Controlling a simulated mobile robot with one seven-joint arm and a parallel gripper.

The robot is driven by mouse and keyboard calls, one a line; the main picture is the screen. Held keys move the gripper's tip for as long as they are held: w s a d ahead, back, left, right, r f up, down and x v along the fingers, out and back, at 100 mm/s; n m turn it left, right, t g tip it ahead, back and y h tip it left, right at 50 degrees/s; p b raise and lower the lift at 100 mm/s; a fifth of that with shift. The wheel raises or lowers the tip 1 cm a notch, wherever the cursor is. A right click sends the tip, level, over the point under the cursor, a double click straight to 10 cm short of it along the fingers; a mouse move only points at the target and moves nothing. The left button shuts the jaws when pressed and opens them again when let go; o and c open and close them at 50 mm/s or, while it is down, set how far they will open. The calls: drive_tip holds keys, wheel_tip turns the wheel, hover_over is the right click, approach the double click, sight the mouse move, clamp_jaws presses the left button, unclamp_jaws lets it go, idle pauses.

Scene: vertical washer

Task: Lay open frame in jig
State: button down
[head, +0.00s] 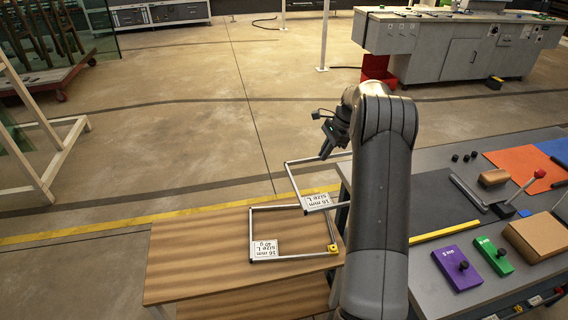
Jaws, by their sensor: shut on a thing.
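A thin metal frame (294,186) with a white "16 mm size L" label is in the head view, left of my arm. My gripper (326,152) is shut on its far bar and holds it near the bench's left edge. My arm hides the frame's right side, so I cannot tell whether it is open there. A second metal frame (251,234), labelled "16 mm size L 40 g", lies on the wooden table with a yellow piece at its near right corner. A dark angled bar (467,193) lies on the grey bench; I cannot tell if it is the jig.
The wooden table (190,262) has bare room at left. The grey bench (436,288) carries a yellow bar (445,232), a purple block (458,268), a green block (493,256), a brown block (538,236), a red-knobbed lever (526,187) and an orange mat (525,167).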

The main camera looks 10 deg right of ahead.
drive_tip(key=s+d+r, duration=0.2)
drive_tip(key=s+d, duration=0.2)
drive_tip(key=d, duration=0.5)
drive_tip(key=s+d+r, duration=0.1)
drive_tip(key=s+d, duration=0.3)
drive_tip(key=d, duration=0.4)
drive_tip(key=s+d+r, duration=0.2)
drive_tip(key=s+d, duration=0.2)
drive_tip(key=d, duration=0.5)
drive_tip(key=shift+w+a+f, duration=0.1)
drive_tip(key=shift+f, duration=4.9)
drive_tip(key=shift+f, duration=0.15)
drive_tip(key=shift+s, duration=0.3)
drive_tip(key=c, duration=1.5)
unclamp_jaws()
